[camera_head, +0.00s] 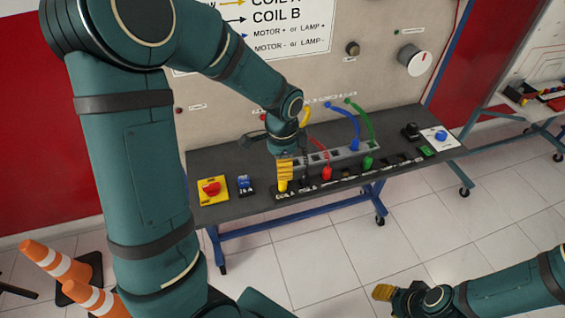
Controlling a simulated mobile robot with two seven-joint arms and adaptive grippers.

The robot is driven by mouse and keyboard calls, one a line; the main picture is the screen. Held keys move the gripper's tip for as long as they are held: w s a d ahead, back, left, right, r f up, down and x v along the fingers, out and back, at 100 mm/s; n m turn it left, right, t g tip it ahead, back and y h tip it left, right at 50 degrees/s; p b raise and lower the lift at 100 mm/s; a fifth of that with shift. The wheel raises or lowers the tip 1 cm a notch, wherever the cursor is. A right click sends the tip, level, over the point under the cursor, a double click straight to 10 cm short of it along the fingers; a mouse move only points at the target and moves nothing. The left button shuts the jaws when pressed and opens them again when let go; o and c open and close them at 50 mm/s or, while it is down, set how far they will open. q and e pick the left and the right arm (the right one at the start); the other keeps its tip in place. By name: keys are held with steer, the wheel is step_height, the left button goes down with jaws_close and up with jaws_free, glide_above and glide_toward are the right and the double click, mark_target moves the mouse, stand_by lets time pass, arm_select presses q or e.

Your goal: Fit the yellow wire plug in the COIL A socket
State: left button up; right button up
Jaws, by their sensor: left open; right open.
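My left gripper (285,172), with yellow fingers pointing down, is open over the front left of the dark bench's socket row. The yellow plug (282,186) shows just below its fingertips, at the COIL A label (288,195). The gripper hides the plug's upper part and the COIL A socket; I cannot tell how deep the plug sits. A piece of yellow wire (306,115) shows behind my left wrist. My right gripper (383,292) is open, low in the view, in front of the bench and away from it.
A red stop button (211,188) and blue switch (243,182) are on the bench's left. Traffic cones (55,262) stand on the floor at left.

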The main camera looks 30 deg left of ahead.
arm_select(q)
steer(key=shift+o, duration=0.6)
step_height(320, 180, up, 12)
steer(key=shift+s, duration=0.1)
stand_by(0.4)
